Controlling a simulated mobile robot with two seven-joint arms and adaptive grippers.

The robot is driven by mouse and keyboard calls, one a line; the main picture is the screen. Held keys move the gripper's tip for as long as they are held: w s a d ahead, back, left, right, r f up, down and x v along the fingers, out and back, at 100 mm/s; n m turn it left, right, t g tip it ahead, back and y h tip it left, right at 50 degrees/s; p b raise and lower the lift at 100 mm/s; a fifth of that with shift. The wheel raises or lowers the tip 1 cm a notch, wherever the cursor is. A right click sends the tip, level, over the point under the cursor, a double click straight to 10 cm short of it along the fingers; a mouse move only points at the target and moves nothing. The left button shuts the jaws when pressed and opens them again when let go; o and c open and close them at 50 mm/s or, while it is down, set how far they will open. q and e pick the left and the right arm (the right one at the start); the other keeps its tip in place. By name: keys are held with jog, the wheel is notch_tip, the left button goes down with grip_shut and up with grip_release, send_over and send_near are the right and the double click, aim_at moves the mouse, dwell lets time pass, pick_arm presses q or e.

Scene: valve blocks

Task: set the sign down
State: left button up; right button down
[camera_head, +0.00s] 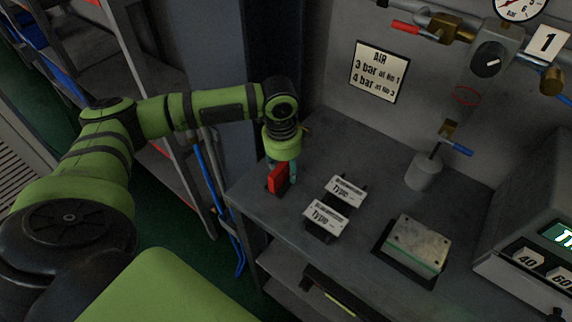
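My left gripper (281,172) points down at the left end of the grey bench, its fingers on either side of a small red piece (278,179). The red piece is upright and seems to be the sign, seen at an angle; no lettering on it can be read. It is at or just above the bench top, and I cannot tell whether it touches. Dark area lies around its foot. Two white signs marked "Type", a rear one (345,189) and a front one (325,217), stand to its right on dark holders. My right gripper is not in view.
On the grey bench (375,150) are a metal block (418,243) on a dark plate and a grey cylinder (424,171). A device with a lit display (560,236) stands at right. Valves and an air notice (380,71) are on the wall behind.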

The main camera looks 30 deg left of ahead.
pick_arm(q)
jog(key=shift+r, duration=0.15)
jog(key=r, duration=0.3)
jog(key=r+b, duration=0.1)
jog(key=r, duration=0.3)
jog(key=s+r, duration=0.1)
jog(key=r, duration=0.3)
jog(key=shift+a+b, duration=0.1)
jog(key=shift+b, duration=0.25)
jog(key=shift+r, duration=0.4)
dwell(0.6)
